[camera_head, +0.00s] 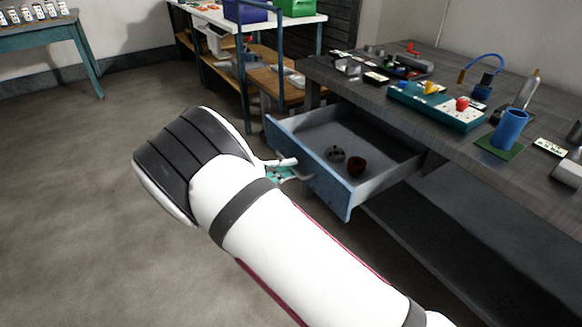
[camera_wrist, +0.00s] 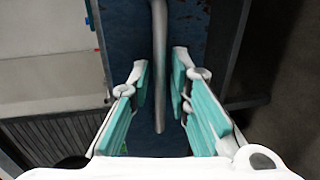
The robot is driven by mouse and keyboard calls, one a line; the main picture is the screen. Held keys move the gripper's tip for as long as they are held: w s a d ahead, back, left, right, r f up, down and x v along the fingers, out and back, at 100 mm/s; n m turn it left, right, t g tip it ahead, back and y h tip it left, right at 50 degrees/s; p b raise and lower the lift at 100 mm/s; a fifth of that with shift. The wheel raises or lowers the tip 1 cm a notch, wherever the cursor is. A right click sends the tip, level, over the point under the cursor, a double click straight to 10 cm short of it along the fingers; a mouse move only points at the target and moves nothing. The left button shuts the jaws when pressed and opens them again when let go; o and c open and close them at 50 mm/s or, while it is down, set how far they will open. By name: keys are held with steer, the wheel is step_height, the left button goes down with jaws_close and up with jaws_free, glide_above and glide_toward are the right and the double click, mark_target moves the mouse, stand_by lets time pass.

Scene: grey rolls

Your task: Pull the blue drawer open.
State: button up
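The blue drawer (camera_head: 325,187) is pulled well out from under the workbench, and its inside shows. In the wrist view its blue front (camera_wrist: 205,30) fills the upper middle. A grey bar handle (camera_wrist: 159,75) runs along that front, between my gripper's two teal-padded fingers. My gripper (camera_wrist: 160,68) is open, with a visible gap between the bar and each finger. In the head view my gripper (camera_head: 282,170) is at the outer face of the drawer front, mostly hidden behind my white arm.
The workbench (camera_head: 470,145) carries a teal tray (camera_head: 437,107), a blue cup (camera_head: 509,128) and tools. Shelves (camera_head: 240,75) stand behind. The floor at left is clear.

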steer(key=v, duration=1)
steer(key=shift+a, duration=0.15)
steer(key=shift+s, duration=0.1)
